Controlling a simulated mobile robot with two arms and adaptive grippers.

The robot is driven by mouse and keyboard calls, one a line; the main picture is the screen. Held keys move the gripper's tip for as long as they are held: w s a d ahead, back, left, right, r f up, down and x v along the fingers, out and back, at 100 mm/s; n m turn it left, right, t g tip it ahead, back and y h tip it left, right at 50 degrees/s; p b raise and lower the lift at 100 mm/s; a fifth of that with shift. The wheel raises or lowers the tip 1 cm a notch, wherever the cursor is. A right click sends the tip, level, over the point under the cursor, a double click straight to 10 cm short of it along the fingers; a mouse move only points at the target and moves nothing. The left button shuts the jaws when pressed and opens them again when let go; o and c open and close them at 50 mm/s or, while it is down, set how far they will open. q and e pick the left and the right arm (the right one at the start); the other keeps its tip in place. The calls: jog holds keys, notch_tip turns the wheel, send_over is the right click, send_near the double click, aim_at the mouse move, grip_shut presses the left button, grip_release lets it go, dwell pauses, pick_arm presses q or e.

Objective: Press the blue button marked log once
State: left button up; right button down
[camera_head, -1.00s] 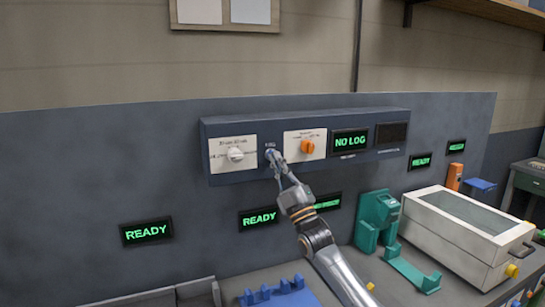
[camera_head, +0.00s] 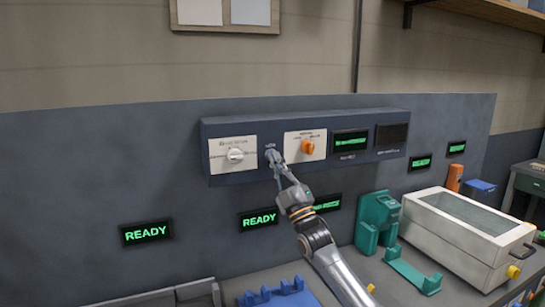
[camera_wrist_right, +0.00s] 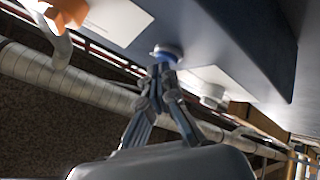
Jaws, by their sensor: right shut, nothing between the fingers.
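The blue button (camera_wrist_right: 168,52) sits on the face of the dark control box (camera_head: 222,179), seen in the wrist view just beyond my fingertips. In the head view my right gripper covers most of it, below a small label. My right gripper (camera_head: 273,157) is shut and empty, its tips at the button; it also shows in the wrist view (camera_wrist_right: 160,72). I cannot tell whether tips and button touch. The box's lit display (camera_head: 350,142) shows a line of small green text that I cannot read. My left gripper is not in view.
A white dial (camera_head: 236,155) is left of the button and an orange knob (camera_head: 307,147) right of it, both close to my gripper. Below are a teal fixture (camera_head: 373,220), a white lidded case (camera_head: 450,240) and a blue holder (camera_head: 280,295) on the bench.

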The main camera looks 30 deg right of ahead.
jog(key=shift+s+a, duration=0.1)
jog(key=shift+s, duration=0.6)
jog(key=shift+p, duration=0.3)
jog(key=s, duration=0.1)
jog(key=s+p, duration=0.1)
jog(key=s, duration=0.1)
jog(key=s+p, duration=0.1)
jog(key=s, duration=0.1)
jog(key=shift+a, duration=0.25)
